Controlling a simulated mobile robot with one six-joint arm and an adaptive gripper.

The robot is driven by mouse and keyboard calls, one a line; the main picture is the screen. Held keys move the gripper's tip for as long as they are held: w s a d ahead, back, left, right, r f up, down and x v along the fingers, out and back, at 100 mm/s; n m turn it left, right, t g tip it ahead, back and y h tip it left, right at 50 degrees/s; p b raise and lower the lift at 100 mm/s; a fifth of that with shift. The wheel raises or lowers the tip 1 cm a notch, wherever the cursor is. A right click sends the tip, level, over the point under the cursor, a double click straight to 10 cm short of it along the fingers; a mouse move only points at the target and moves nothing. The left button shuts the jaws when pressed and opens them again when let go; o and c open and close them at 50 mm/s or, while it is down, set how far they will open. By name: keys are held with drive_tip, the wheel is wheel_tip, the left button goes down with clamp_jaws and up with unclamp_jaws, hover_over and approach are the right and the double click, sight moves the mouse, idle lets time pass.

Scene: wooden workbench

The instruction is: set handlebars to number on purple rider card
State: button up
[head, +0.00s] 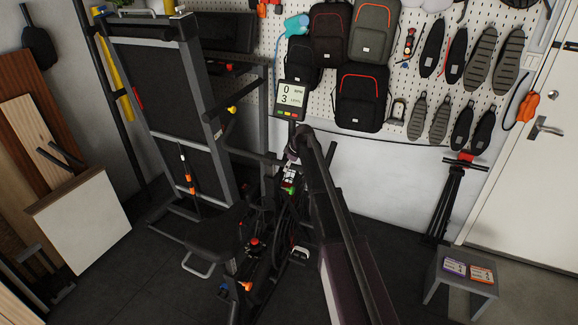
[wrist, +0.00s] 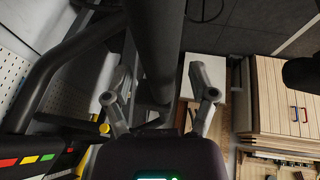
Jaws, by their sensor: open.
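The exercise bike (head: 262,255) stands below the pegboard, its display (head: 291,94) reading 0 above 3 with the word level. The purple rider card (head: 454,266) lies on a small grey stool (head: 462,285) at the lower right; its number is too small to read. My gripper (head: 291,168) is beside the bike's front post area, partly hidden by my arm. In the wrist view its fingers (wrist: 160,97) are apart, with a thick dark bar (wrist: 152,45) of the bike between them. I cannot tell whether they touch it.
An orange card (head: 481,274) lies right of the purple card. A tall dark folded machine (head: 160,110) stands left of the bike. Bags and shoes (head: 375,40) hang above. Coloured console buttons show in the wrist view (wrist: 30,160). Floor to the right is mostly clear.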

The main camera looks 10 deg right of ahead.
clamp_jaws()
wheel_tip(320, 180, up, 6)
drive_tip(key=p, duration=0.6)
drive_tip(key=shift+r, duration=0.15)
idle(0.3)
unclamp_jaws()
drive_tip(key=shift+f, duration=0.25)
